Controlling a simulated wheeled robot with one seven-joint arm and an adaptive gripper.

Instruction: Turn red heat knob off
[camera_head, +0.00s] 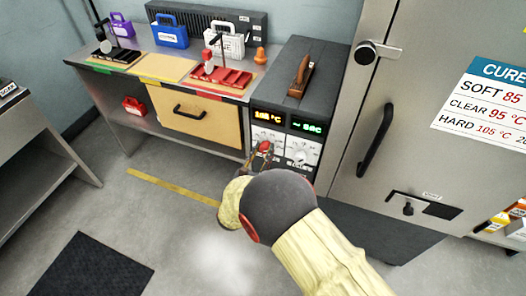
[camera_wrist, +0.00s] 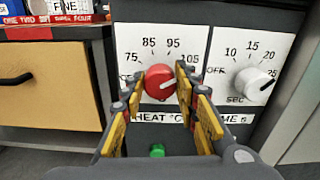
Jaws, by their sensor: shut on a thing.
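The red heat knob (camera_wrist: 160,78) sits on a white dial plate marked 75, 85, 95 and 105, with HEAT below. Its pale pointer mark seems to face right, toward the 105 side, but the finger partly hides that side. My gripper (camera_wrist: 159,86) is shut on the knob, one finger on its left and one on its right. In the head view, the red knob (camera_head: 266,147) shows at the tip of my gripper (camera_head: 262,153), on the front of the dark control unit (camera_head: 283,80). My arm hides part of the unit's lower front.
A white time knob (camera_wrist: 253,84) sits close on the right, and a green button (camera_wrist: 157,151) below. Orange and green displays (camera_head: 268,117) are above the dials. A bench with a yellow drawer (camera_head: 190,112) stands left; a metal cabinet door (camera_head: 420,110) stands right.

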